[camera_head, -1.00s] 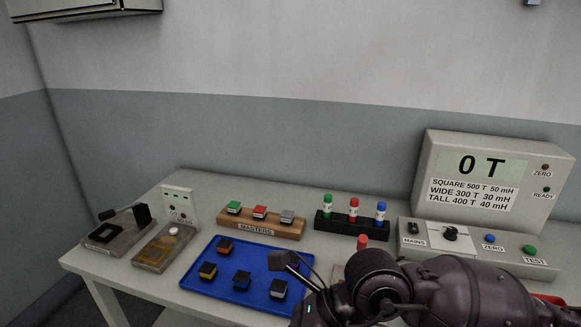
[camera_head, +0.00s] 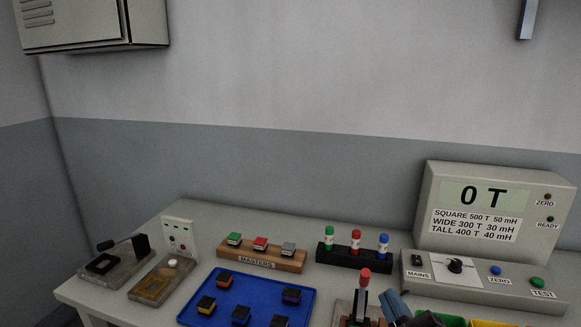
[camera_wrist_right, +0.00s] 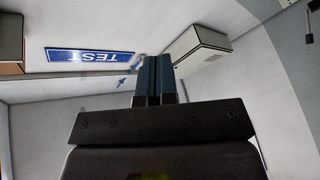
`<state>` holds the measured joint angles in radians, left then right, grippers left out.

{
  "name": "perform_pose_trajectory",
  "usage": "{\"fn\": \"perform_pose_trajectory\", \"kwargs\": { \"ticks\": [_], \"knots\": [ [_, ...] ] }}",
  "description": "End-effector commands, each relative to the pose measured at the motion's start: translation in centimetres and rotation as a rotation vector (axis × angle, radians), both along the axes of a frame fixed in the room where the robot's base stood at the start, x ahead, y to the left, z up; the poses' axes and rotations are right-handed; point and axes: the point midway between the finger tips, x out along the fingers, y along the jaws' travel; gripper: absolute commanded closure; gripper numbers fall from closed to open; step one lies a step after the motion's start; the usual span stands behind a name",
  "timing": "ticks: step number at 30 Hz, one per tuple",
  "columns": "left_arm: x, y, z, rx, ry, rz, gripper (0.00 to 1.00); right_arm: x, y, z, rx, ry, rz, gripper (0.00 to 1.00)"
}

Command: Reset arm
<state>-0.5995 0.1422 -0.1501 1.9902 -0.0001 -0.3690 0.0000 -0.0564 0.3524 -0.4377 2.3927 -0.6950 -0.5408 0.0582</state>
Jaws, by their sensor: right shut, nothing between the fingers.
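My right gripper (camera_head: 392,302) shows at the bottom edge of the head view, right of the blue tray. In the right wrist view its two blue fingers (camera_wrist_right: 155,72) are together with nothing between them. They point toward a wall with a blue TEST sign (camera_wrist_right: 90,55) and a pale wall cabinet (camera_wrist_right: 197,48). Most of my right arm is outside the head view. My left gripper is not in view.
The blue tray (camera_head: 262,297) holds several small black connectors. Behind it are the wooden MASTERS block (camera_head: 262,258) and a black rack (camera_head: 352,257) with coloured cylinders. A red-topped lever fixture (camera_head: 364,285) stands beside my gripper. The grey tester (camera_head: 480,278) reads 0 T.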

Motion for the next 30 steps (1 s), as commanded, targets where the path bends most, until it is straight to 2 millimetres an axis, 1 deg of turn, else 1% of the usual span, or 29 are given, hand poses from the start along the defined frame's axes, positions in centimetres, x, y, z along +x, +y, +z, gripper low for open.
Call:
{"fn": "perform_pose_trajectory", "kwargs": {
  "ticks": [1, 4, 5, 6, 8, 9, 12, 15, 18, 24, 30],
  "knots": [
    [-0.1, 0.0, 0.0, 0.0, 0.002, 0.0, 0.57, -0.3, -1.9, -2.2, 0.053, 0.11, -0.068, 1.0],
    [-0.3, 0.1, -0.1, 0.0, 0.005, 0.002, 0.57, -1.6, -5.1, -6.5, 0.152, 0.329, -0.192, 1.0],
    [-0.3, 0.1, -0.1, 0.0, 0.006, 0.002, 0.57, -2.1, -6.0, -7.8, 0.18, 0.396, -0.228, 1.0],
    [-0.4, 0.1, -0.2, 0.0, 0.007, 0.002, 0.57, -3.1, -7.1, -9.6, 0.215, 0.485, -0.274, 1.0],
    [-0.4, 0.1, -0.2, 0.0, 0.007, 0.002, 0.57, -4.8, -8.5, -12.2, 0.267, 0.62, -0.339, 1.0],
    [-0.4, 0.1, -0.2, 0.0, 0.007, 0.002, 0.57, -6.1, -9.4, -13.8, 0.298, 0.707, -0.379, 1.0],
    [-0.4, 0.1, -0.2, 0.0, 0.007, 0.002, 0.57, -9.2, -10.7, -16.9, 0.36, 0.888, -0.454, 1.0],
    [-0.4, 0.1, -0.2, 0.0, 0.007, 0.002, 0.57, -11.8, -11.4, -19.0, 0.404, 1.022, -0.504, 1.0],
    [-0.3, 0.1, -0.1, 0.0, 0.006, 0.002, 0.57, -14.1, -11.8, -20.5, 0.439, 1.132, -0.542, 1.0],
    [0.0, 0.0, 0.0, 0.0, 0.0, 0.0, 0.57, -18.1, -12.2, -22.4, 0.493, 1.309, -0.594, 1.0],
    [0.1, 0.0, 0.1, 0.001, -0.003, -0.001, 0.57, -21.4, -12.2, -23.6, 0.533, 1.451, -0.629, 1.0]
  ]
}}
